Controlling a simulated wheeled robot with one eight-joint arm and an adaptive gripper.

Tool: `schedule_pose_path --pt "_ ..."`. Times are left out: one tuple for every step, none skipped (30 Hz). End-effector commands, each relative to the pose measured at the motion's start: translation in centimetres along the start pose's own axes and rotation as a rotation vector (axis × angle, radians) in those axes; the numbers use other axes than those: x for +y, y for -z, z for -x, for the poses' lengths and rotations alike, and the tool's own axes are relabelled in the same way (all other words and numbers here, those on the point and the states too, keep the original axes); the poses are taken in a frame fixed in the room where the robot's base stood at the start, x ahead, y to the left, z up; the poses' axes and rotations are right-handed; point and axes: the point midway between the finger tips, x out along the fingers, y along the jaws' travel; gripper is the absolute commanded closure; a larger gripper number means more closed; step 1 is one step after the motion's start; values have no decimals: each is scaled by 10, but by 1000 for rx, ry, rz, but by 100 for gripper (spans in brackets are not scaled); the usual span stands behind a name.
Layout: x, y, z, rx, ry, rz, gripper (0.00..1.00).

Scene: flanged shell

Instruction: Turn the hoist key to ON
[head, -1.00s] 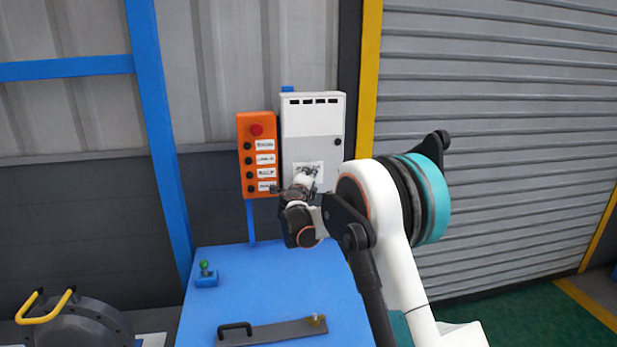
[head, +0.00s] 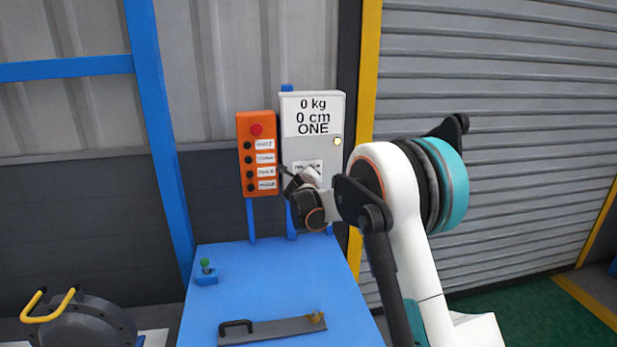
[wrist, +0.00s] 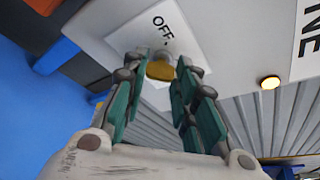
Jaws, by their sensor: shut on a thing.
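In the wrist view, the brass-yellow key (wrist: 160,71) sits in front of a white label plate (wrist: 185,30) where the word OFF is readable. My gripper (wrist: 161,75) is shut on the key, with a teal finger on each side. In the head view, my wrist hides the key.
On the blue table (head: 255,285) are a small green-topped lever (head: 205,268) and a flat handled bar (head: 272,330). A dark round flanged part (head: 80,325) stands lower left.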

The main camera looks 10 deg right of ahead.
Motion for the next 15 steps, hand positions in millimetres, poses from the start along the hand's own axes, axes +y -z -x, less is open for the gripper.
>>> schedule_pose_path --pt "1 2 0 3 -1 -3 98" --pt "1 2 0 3 -1 -4 98" --pt "1 2 0 3 -1 -4 98" --pt "1 2 0 3 -1 -4 98" --pt "1 2 0 4 -1 -4 98" --pt "1 2 0 4 -1 -3 98" --pt "1 2 0 4 -1 -3 98" --pt "1 2 0 4 -1 -3 98" --pt "1 2 0 4 -1 -3 98" --pt "1 2 0 4 -1 -3 98" --pt "1 2 0 4 -1 -3 71" --pt "1 2 0 4 -1 -3 62" --pt "1 2 0 4 -1 -2 56" --pt "1 2 0 4 0 -2 53" --pt "1 2 0 3 0 -2 53"
